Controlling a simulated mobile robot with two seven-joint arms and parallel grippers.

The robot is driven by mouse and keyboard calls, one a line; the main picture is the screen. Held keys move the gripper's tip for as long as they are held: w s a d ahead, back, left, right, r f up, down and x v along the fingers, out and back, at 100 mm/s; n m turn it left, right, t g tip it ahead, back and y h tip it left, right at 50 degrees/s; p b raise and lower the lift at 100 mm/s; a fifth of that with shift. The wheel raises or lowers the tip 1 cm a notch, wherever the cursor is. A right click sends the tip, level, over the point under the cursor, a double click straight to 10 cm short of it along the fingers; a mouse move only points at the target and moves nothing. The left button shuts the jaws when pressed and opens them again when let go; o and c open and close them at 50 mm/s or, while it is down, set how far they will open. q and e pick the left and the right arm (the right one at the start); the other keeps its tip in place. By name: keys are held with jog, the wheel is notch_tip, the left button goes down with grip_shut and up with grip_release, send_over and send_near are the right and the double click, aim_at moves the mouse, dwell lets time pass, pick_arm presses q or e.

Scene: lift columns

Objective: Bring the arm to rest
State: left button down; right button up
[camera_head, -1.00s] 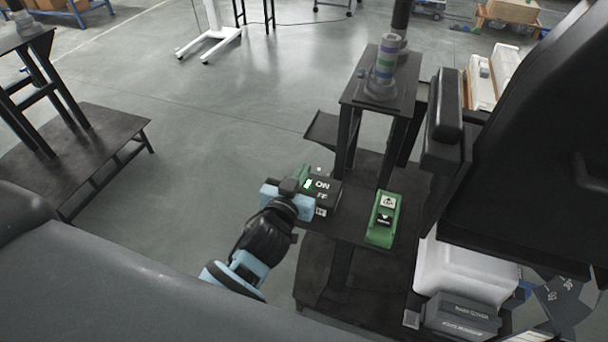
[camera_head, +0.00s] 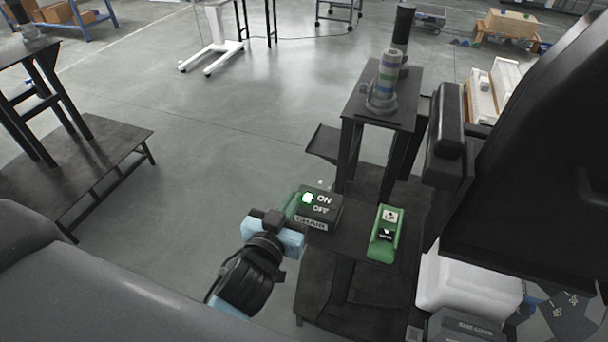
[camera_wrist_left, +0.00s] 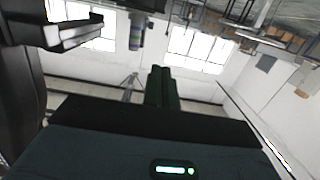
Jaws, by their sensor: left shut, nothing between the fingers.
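My left gripper (camera_head: 276,218) is in the head view, left of and just in front of a dark switch box marked ON and OFF (camera_head: 322,211). It looks apart from the box and holds nothing. In the left wrist view its two dark fingers (camera_wrist_left: 162,88) are together, pointing at the far wall and windows. The box has a lit green square beside ON and a green side. My right gripper is in neither view.
A green box with up and down buttons (camera_head: 384,234) sits right of the switch box on a dark stand. A taller black stand (camera_head: 375,107) rises behind. A low dark table (camera_head: 85,160) is at left. Grey floor (camera_head: 215,120) between them is open.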

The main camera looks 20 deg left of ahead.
pick_arm(q)
jog(key=s+a+f+g, duration=0.2)
jog(key=s+f+g, duration=0.2)
jog(key=s+f, duration=0.8)
jog(key=s+a+f+m+g+h, duration=0.1)
jog(key=s+f+g, duration=0.3)
jog(key=s+f, duration=0.9)
jog(key=shift+s+a+f+m+p, duration=0.2)
jog(key=shift+s+a+m+p, duration=0.15)
jog(key=shift+s, duration=0.35)
